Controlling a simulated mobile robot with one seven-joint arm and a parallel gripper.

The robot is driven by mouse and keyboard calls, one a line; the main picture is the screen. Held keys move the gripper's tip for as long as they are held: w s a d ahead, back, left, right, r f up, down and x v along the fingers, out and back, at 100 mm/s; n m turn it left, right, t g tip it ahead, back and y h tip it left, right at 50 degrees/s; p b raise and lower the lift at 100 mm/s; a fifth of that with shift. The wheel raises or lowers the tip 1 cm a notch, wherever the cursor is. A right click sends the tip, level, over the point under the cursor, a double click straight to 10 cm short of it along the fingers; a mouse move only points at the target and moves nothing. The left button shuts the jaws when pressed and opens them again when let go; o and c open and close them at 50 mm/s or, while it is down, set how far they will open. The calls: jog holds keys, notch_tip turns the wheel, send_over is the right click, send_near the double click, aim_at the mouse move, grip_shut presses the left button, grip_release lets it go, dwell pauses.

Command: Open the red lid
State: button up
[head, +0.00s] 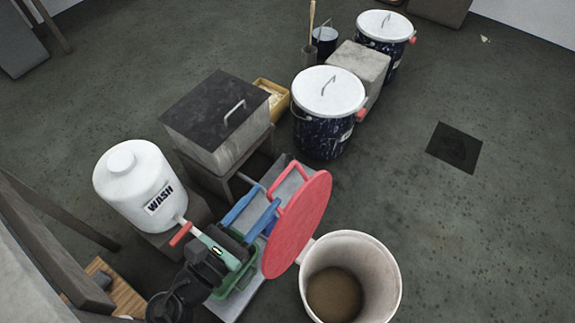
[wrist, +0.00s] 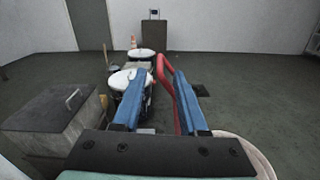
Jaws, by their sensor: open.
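The red lid (head: 299,228) is a round disc standing steeply tilted, almost on edge, just left of an open white bucket (head: 389,279) in the head view. Its red bar handle (head: 285,174) is on the left, facing my gripper. My gripper (head: 268,197) has two blue fingers and is open, close to the handle. In the wrist view the red handle (wrist: 162,68) rises between the fingers (wrist: 158,92), closer to the right one. I cannot tell whether a finger touches it. What the lid's lower edge rests on is hidden.
A white WASH jug (head: 133,183) and a dark-topped metal box (head: 215,113) stand left of my arm. Two dark blue buckets with white lids (head: 328,92) (head: 385,25) and a grey block (head: 359,64) stand behind. The floor on the right is clear around a dark square (head: 454,147).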

aim_at(293, 163)
jog(key=b+x, duration=0.1)
jog(key=x, duration=0.8)
jog(key=shift+b, duration=0.3)
jog(key=shift+a, duration=0.1)
grip_shut()
dwell(0.8)
